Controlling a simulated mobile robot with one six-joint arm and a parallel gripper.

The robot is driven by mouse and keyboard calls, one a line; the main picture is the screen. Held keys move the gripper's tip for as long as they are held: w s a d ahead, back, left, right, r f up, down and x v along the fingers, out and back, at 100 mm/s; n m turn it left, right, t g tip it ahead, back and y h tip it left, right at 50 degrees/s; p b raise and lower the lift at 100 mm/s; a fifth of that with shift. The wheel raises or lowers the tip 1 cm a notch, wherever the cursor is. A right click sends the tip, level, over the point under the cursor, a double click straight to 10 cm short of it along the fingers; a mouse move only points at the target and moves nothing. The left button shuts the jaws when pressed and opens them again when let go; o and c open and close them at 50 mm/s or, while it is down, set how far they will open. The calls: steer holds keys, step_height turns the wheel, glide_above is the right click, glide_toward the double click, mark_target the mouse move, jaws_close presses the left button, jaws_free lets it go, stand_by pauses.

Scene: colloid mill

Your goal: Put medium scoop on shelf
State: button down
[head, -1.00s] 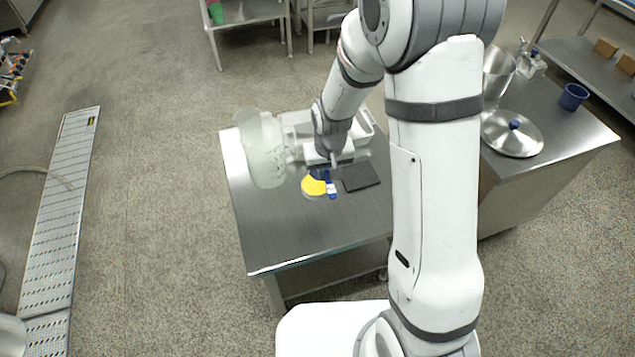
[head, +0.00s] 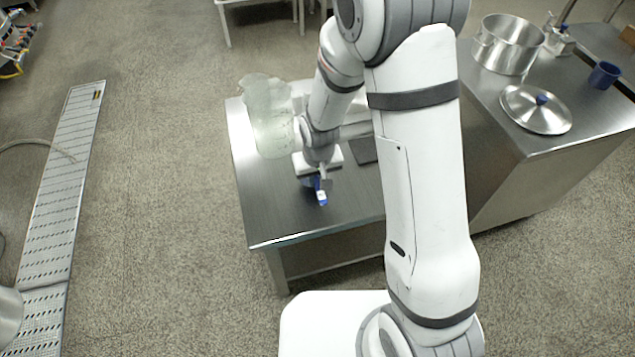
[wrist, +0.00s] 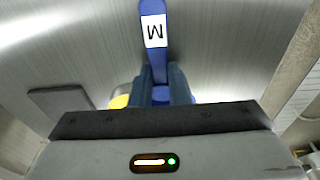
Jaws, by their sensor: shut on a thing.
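The medium scoop shows as a blue handle with a white label marked M (wrist: 153,30) in the wrist view. In the head view its handle end (head: 321,197) sticks out below my gripper (head: 318,180), over the steel table. My gripper (wrist: 162,88) is shut on the blue handle. The rest of the scoop is mostly hidden behind the gripper. A yellow patch (wrist: 120,101) shows left of the fingers; I cannot tell what it belongs to.
The steel table (head: 275,215) has a translucent container (head: 266,118) at back left and a dark flat pad (head: 363,151) beside my gripper. Its front is clear. A counter at right holds a pot (head: 507,45), a lid (head: 536,110) and a blue cup (head: 604,75).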

mark_target(317, 181)
steer(key=shift+f, duration=1.5)
steer(key=shift+f, duration=0.15)
steer(key=c, duration=1.4)
jaws_free()
